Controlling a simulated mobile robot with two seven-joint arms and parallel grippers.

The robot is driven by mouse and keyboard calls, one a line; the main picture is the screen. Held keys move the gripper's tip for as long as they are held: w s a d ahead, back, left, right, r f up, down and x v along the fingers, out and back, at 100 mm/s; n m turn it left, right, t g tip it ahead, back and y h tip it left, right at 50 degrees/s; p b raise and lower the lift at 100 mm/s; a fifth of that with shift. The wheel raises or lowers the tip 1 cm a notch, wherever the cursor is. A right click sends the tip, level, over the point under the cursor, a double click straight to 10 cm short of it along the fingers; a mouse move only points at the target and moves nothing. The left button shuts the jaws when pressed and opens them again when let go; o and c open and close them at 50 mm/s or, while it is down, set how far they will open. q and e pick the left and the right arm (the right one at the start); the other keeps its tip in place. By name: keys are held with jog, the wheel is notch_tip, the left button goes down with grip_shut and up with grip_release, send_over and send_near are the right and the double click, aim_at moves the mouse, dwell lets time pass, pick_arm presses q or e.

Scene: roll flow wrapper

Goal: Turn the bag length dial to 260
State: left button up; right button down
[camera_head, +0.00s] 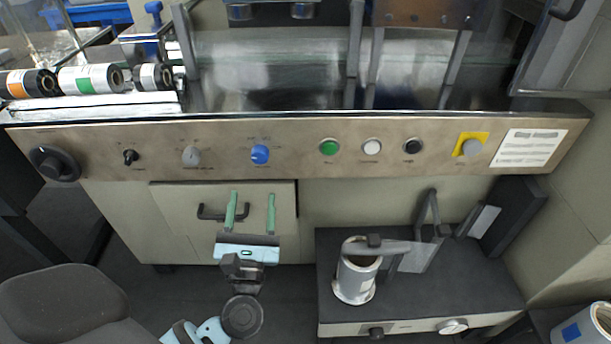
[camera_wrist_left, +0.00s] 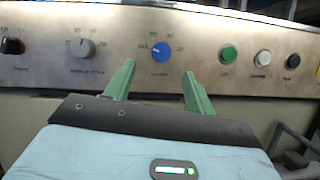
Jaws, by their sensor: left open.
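A blue dial (camera_head: 259,154) sits on the machine's long metal control panel, with small scale marks around it. In the left wrist view the blue dial (camera_wrist_left: 161,51) lies just beyond and between the green fingertips, with its pointer toward the left. A grey dial (camera_head: 191,156) with its own scale is to its left. The lettering is too small to tell which is the bag length dial. My left gripper (camera_head: 251,197) is open and empty, below and in front of the blue dial and apart from it. My right gripper is out of view.
Green (camera_head: 329,147), white (camera_head: 372,147) and black buttons are right of the dials, then a grey button on a yellow plate (camera_head: 471,146). A black knob (camera_head: 130,157) and handwheel (camera_head: 54,164) are left. A drawer handle (camera_head: 222,212) is below.

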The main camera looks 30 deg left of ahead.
aim_at(260, 160)
pick_arm(q)
jog(key=w+a, duration=0.1)
jog(key=w, duration=0.1)
jog(key=w+a+r+n, duration=0.1)
jog(key=w, duration=0.1)
jog(key=w+r+n+y, duration=0.1)
jog(key=w, duration=0.1)
jog(key=shift+w+a, duration=0.25)
jog(key=shift+a, duration=0.15)
jog(key=shift+w+a+r, duration=0.3)
jog(key=shift+w+a, duration=0.05)
jog(key=shift+w, duration=0.2)
jog(key=shift+w+g, duration=0.15)
jog(key=shift+g, duration=0.15)
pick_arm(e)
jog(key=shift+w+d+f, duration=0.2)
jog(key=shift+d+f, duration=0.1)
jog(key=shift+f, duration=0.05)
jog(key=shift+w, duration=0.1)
pick_arm(q)
jog(key=c, duration=1)
jog(key=shift+o, duration=0.2)
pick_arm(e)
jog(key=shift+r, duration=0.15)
